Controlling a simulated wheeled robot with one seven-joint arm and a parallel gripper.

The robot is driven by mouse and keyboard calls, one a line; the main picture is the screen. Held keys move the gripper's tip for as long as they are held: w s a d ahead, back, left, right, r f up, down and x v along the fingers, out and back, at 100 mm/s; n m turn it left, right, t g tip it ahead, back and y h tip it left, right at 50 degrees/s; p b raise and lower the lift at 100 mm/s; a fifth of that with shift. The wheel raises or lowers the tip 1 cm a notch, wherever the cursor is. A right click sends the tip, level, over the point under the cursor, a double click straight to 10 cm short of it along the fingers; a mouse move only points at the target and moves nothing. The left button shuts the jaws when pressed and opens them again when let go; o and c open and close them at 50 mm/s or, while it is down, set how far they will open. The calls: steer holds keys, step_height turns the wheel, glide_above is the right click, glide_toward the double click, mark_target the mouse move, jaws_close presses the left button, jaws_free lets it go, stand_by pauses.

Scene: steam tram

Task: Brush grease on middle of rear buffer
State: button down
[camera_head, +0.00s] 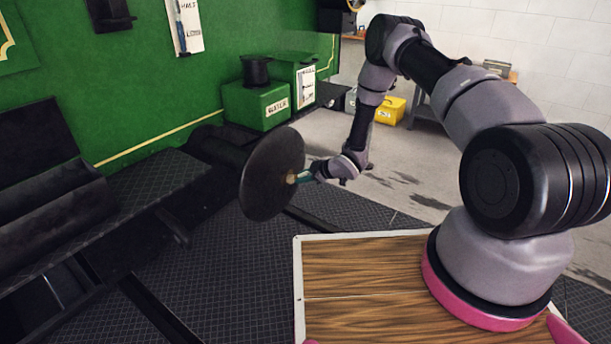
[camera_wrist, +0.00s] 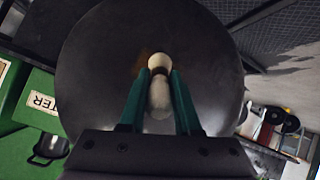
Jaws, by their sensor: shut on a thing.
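The rear buffer (camera_head: 271,172) is a dark round disc on a shaft at the side of the green tram. In the wrist view the buffer's face (camera_wrist: 95,75) fills the middle, with a small brown grease patch (camera_wrist: 146,62) near its centre. My gripper (camera_head: 306,176) is in front of the buffer face. In the wrist view its teal fingers (camera_wrist: 156,82) are shut on a pale-handled brush (camera_wrist: 160,95). The brush head is at the middle of the disc and appears to touch it. The bristles are largely hidden by the handle.
Green boxes (camera_head: 254,106) stand on the tram behind the buffer, one with a dark pot (camera_head: 256,70) on top. A dark ledge (camera_head: 110,200) runs along the left. A yellow box (camera_head: 390,110) sits near a bench. Clear floor lies behind my arm.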

steer(key=shift+s+a, duration=3.5)
steer(key=shift+s, duration=1.1)
steer(key=shift+w+d+r, duration=0.95)
steer(key=shift+w+d, duration=3.65)
steer(key=shift+w, duration=1.45)
steer(key=shift+s+a+r, duration=0.85)
steer(key=shift+s+a, duration=3.8)
steer(key=shift+s, duration=1.35)
steer(key=shift+w+d+r, duration=0.5)
steer(key=shift+w+d, duration=0.15)
steer(key=shift+w, duration=0.15)
steer(key=shift+w+d+r, duration=0.45)
steer(key=shift+w+d, duration=0.15)
steer(key=shift+w, duration=0.15)
